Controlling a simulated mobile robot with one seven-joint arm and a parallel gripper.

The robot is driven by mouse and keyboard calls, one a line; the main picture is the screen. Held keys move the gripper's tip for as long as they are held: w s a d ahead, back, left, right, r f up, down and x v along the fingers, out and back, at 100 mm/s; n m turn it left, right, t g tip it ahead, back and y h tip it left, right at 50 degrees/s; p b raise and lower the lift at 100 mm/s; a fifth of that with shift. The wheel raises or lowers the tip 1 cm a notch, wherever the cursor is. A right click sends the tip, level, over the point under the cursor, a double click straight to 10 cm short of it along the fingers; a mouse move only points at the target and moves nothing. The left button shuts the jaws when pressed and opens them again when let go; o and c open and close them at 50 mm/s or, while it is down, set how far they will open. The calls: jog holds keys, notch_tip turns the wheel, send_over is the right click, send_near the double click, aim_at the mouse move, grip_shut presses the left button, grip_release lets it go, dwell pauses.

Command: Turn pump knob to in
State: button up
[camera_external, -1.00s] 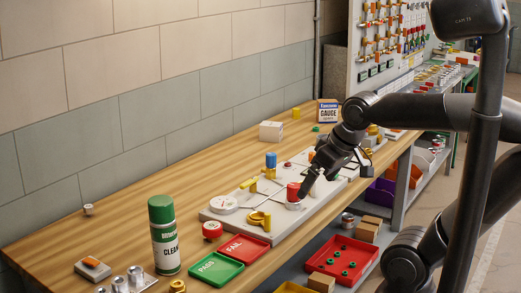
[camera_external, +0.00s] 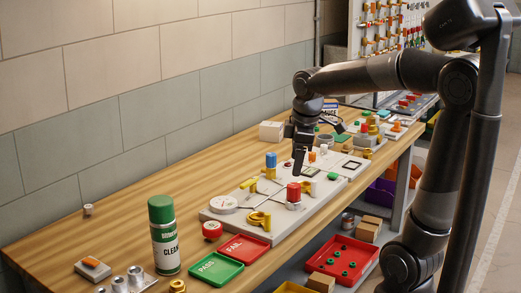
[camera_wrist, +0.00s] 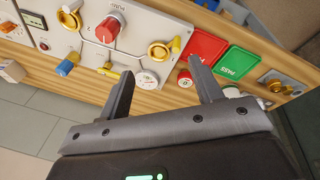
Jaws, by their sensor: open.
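The pump knob (camera_external: 293,192) is red on a pale round base, on the light panel (camera_external: 225,213) lying on the bench. It also shows in the wrist view (camera_wrist: 106,29) at upper left, with a printed label beside it. Its pointer setting is too small to read. My gripper (camera_external: 300,172) points down above the panel, behind the red knob in the external view, and seems apart from it. In the wrist view my gripper (camera_wrist: 160,72) has its two fingers spread with nothing between them; the red knob lies beyond the left finger.
A blue knob (camera_external: 271,160), yellow levers (camera_external: 259,219) and a round gauge (camera_external: 223,204) stand on the panel. A red tray (camera_external: 244,247), green tray (camera_external: 216,269) and spray can (camera_external: 164,240) are in front. The bench's left part is largely clear.

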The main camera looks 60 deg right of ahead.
aim_at(293, 185)
jog(key=w+d+f+n, duration=0.1)
jog(key=w+d+n, duration=0.1)
jog(key=d, duration=0.2)
jog(key=w+d+f+n+g, duration=0.1)
jog(key=w+d+f, duration=0.1)
jog(key=w+d, duration=0.1)
jog(key=w+d+f+n+g, duration=0.1)
jog(key=w+d+f+n, duration=0.1)
jog(key=d, duration=0.3)
jog(key=shift+w+f+n+y, duration=0.15)
jog(key=shift+w+n+y, duration=0.15)
jog(key=shift+w+y, duration=0.1)
jog(key=shift+f, duration=0.2)
notch_tip(293, 185, down, 10)
jog(key=shift+f, duration=0.25)
jog(key=shift+c, duration=0.6)
jog(key=c, duration=0.9)
